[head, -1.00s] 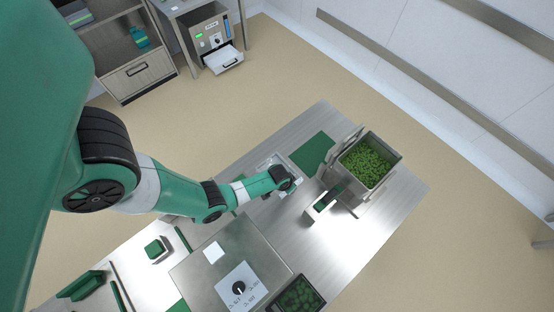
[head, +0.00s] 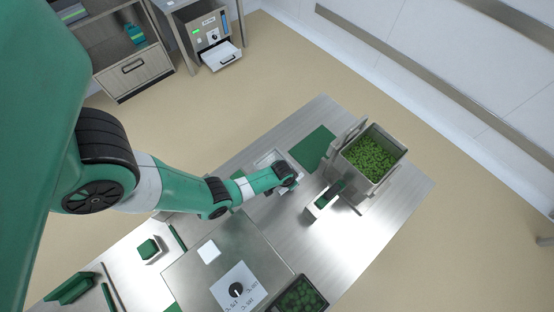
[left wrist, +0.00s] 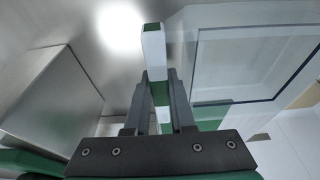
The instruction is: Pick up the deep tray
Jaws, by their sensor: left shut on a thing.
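A clear, shallow-looking tray (head: 266,157) lies on the steel counter beside my left gripper, partly hidden by my arm. Its transparent rim fills the right of the left wrist view (left wrist: 195,62). My left gripper (head: 297,183) is low over the counter. In the left wrist view its fingers (left wrist: 158,92) are shut on a narrow white-and-green piece (left wrist: 153,48). I cannot tell whether this piece is joined to the tray. My right gripper is not in view.
A steel bin of green pieces (head: 370,158) stands at the counter's far end, with a small metal box (head: 315,207) near it. A green mat (head: 313,149) lies beside the tray.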

